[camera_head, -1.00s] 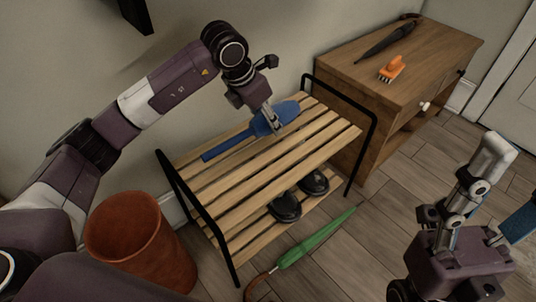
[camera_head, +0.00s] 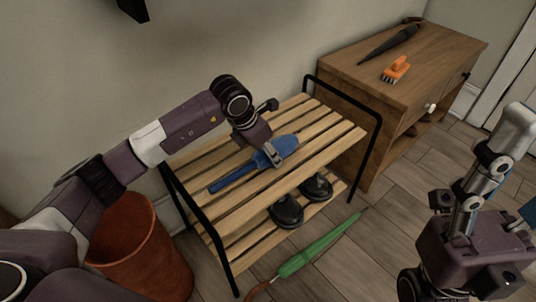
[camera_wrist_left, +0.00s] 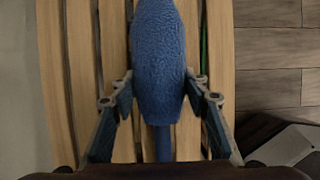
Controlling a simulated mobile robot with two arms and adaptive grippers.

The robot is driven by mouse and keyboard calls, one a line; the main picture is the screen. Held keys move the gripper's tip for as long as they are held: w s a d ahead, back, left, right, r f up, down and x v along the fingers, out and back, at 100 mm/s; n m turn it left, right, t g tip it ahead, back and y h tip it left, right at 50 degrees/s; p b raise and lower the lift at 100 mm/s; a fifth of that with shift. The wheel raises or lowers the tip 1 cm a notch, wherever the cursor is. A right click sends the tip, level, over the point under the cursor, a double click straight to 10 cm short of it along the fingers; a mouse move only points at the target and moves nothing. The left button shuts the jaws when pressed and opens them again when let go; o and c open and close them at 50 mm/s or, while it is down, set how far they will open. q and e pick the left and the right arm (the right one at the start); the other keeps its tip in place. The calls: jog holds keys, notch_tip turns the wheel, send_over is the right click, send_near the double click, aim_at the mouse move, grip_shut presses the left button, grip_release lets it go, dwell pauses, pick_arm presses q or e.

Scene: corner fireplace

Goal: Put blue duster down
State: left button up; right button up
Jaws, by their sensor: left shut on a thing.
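The blue duster (camera_head: 256,165) has a fluffy head at the upper right and a thin handle towards the lower left. It is low over the top slats of the wooden rack (camera_head: 325,142), along them; I cannot tell if it fully rests on them. My left gripper (camera_head: 273,153) is shut on the duster around the base of its head. In the left wrist view the duster's head (camera_wrist_left: 158,60) runs between both fingers. My right gripper (camera_head: 520,165) is at the right edge, its fingers apart and empty, partly cut off.
Black shoes (camera_head: 287,211) stand on the rack's lower shelf. A green umbrella (camera_head: 318,250) lies on the floor in front. A terracotta pot (camera_head: 145,255) stands left of the rack. The wooden cabinet (camera_head: 430,62) at the back right holds an orange brush (camera_head: 396,69) and a dark umbrella (camera_head: 388,43).

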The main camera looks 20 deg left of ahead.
pick_arm(q)
jog(key=o, duration=1.3)
